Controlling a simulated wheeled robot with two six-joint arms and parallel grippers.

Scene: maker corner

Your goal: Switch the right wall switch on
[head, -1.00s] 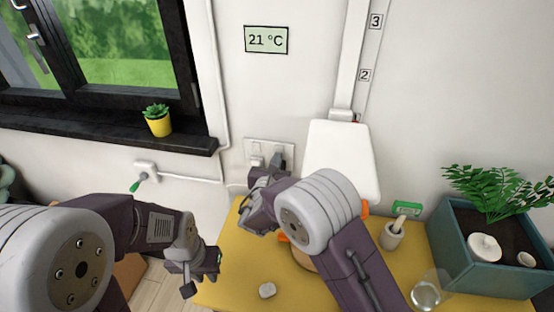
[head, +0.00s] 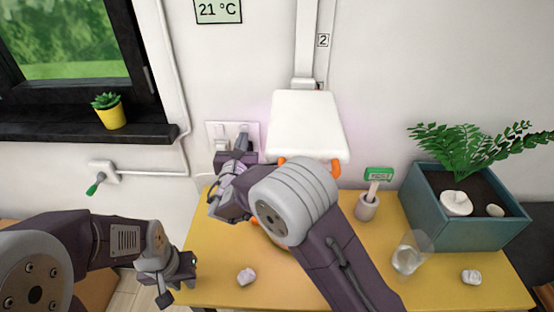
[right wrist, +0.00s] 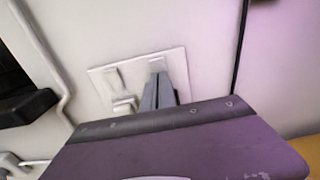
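The white wall plate (head: 229,127) is on the wall left of the white lamp panel; it also fills the middle of the right wrist view (right wrist: 136,77). Its left switch (right wrist: 124,104) is in plain sight. The right switch (right wrist: 156,65) is mostly hidden behind my right gripper, with only its top showing. My right gripper (head: 243,135) has its fingers together, tips at the right switch; they also show in the right wrist view (right wrist: 158,80). Contact is hard to tell. My left gripper (head: 179,286) is open and empty, low beside the table's left edge.
The yellow table (head: 300,285) carries the lamp panel (head: 305,120), a pot with a green-topped tag (head: 367,207), a glass (head: 407,258) and a blue planter (head: 468,233).

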